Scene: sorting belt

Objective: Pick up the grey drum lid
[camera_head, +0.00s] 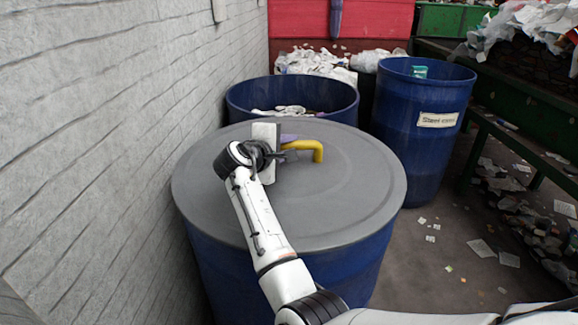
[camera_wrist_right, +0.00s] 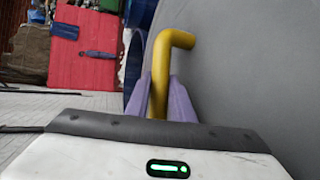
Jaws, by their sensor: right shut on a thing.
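The grey drum lid (camera_head: 345,205) is a wide round disc lying on top of a blue drum (camera_head: 345,275) in the head view. A yellow bent handle (camera_head: 318,150) stands up from the lid. My right gripper (camera_head: 290,150) is at the handle, with its fingers shut on it. In the right wrist view the yellow handle (camera_wrist_right: 161,75) sits between the two purple fingers (camera_wrist_right: 162,100), and the grey lid (camera_wrist_right: 250,70) fills the right side. Part of the lid is hidden behind my right arm. My left gripper is not in view.
An open blue drum (camera_head: 245,108) with pale waste stands behind the lidded one. Another blue drum (camera_head: 410,150) with a label stands at the right. A grey block wall (camera_head: 100,130) runs close along the left. A green belt frame (camera_head: 520,100) with litter is at the right.

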